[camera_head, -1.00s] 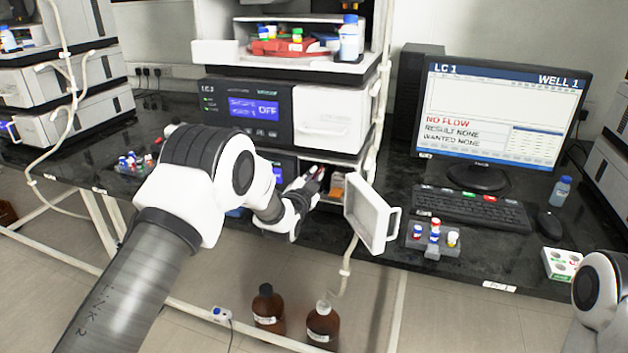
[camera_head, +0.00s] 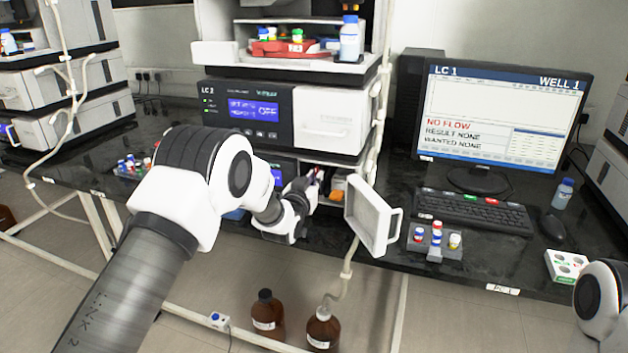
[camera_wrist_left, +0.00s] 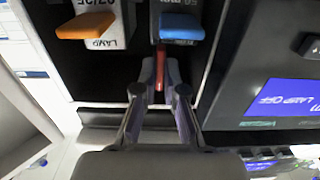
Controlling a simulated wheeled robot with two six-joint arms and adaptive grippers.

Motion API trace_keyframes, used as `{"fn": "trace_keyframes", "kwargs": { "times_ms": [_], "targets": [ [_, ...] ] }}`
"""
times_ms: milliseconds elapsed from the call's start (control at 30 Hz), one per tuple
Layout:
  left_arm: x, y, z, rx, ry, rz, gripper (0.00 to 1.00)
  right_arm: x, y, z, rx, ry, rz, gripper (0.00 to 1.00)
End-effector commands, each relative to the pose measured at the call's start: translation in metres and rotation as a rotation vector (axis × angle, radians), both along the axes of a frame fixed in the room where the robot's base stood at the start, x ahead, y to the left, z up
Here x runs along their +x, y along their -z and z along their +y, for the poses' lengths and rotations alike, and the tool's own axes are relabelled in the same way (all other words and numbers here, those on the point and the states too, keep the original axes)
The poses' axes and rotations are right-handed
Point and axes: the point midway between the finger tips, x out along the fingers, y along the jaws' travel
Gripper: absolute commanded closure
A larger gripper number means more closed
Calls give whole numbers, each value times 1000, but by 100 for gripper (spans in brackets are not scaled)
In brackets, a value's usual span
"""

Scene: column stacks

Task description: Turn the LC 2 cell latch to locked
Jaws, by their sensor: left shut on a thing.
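My left gripper (camera_wrist_left: 160,78) reaches into this compartment. In the left wrist view its fingers are shut on a narrow red lever (camera_wrist_left: 160,68), which looks like the cell latch; its label and setting cannot be read. An orange tab (camera_wrist_left: 86,26) and a blue tab (camera_wrist_left: 181,28) sit beyond, on labelled parts reading LAMP. In the head view the fingertips are mostly hidden inside the opening. My right gripper is out of view.
The open door hangs just right of my left gripper. A small vial rack (camera_head: 434,245), a keyboard (camera_head: 473,212) and a monitor (camera_head: 505,115) are on the bench to the right. Brown bottles (camera_head: 323,328) stand on the floor below.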

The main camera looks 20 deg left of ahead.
Motion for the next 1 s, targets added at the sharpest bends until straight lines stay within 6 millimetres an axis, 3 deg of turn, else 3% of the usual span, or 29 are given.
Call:
{"fn": "trace_keyframes", "kwargs": {
  "times_ms": [500,533,600,867,1000],
  "targets": [
    [0,2,0,-23,0,5,100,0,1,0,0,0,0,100],
    [0,2,0,-23,0,5,84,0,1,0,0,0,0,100],
    [0,2,0,-23,0,4,66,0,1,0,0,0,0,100],
    [0,1,0,-22,0,3,66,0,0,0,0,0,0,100],
    [-10,0,0,-22,0,3,66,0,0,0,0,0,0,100]
  ]
}}
